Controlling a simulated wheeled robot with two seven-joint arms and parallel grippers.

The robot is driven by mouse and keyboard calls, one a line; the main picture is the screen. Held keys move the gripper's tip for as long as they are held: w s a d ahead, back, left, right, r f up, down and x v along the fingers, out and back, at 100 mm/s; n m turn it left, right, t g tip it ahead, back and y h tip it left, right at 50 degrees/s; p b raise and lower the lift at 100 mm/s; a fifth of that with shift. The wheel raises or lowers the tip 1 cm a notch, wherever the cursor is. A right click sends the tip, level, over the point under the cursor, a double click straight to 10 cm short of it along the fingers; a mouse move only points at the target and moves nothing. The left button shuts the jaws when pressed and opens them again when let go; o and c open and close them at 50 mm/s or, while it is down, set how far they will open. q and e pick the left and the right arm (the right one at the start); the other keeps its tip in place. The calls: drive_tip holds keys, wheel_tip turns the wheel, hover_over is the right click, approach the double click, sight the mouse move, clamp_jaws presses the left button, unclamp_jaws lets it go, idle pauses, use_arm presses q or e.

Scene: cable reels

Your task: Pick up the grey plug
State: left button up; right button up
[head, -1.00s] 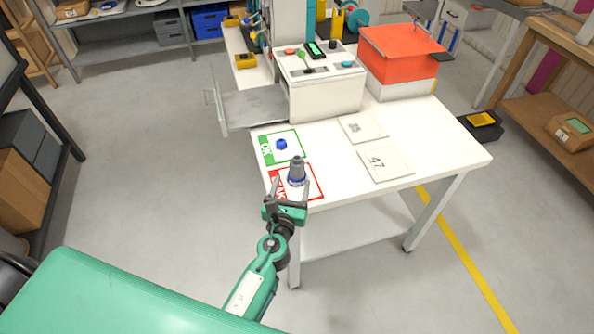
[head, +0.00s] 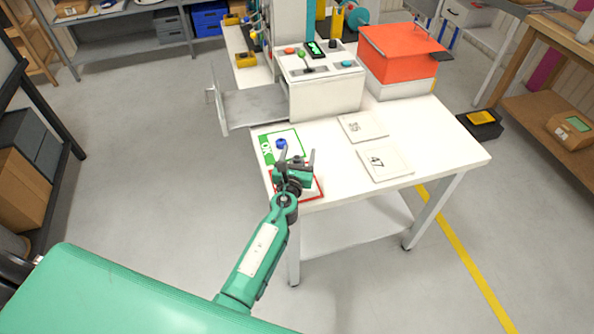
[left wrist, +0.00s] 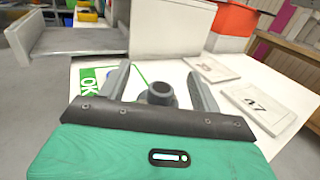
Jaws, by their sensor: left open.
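The grey plug (left wrist: 160,94) shows in the left wrist view as a round grey top with a dark hollow, between the two fingers. My left gripper (head: 298,155) is open over the red-bordered card (head: 315,194) at the table's near left corner. Its fingers (left wrist: 160,75) stand on either side of the plug with a gap to it. In the head view my gripper hides most or all of the plug. My right gripper is not in view.
A blue piece (head: 281,144) sits on the green OK card (head: 297,137) just beyond. Cards 35 (head: 362,127) and 47 (head: 385,163) lie to the right. A white control box (head: 325,92) and an orange-topped box (head: 398,55) stand behind. The table's right part is clear.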

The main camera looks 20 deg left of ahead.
use_arm(q)
drive_tip(key=c, duration=1.4)
clamp_jaws()
drive_tip(key=shift+w+r, duration=0.1)
drive_tip(key=shift+r, duration=0.1)
